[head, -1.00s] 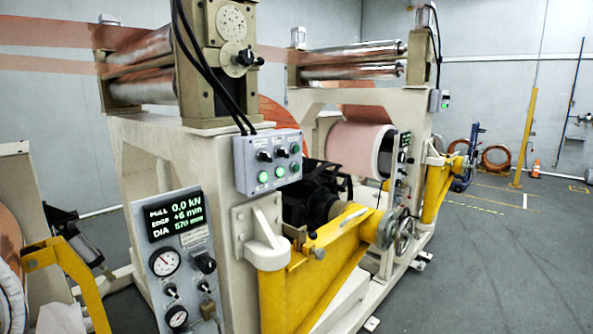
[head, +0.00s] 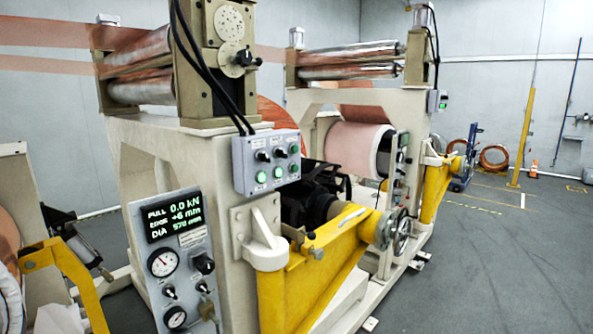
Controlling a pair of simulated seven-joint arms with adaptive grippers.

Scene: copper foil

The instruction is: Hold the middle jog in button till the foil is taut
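Copper foil (head: 60,37) runs in strips from the left to the steel rollers (head: 140,65) at the top. A pink-copper roll (head: 355,148) sits in the farther frame. The display (head: 173,216) reads pull 0.0 kN, edge +6 mm, dia 570 mm. Neither of my grippers is in view.
A yellow swing arm (head: 315,265) and a handwheel (head: 402,235) stick out at the front of the machine. Black cables (head: 210,75) hang down to the control box.

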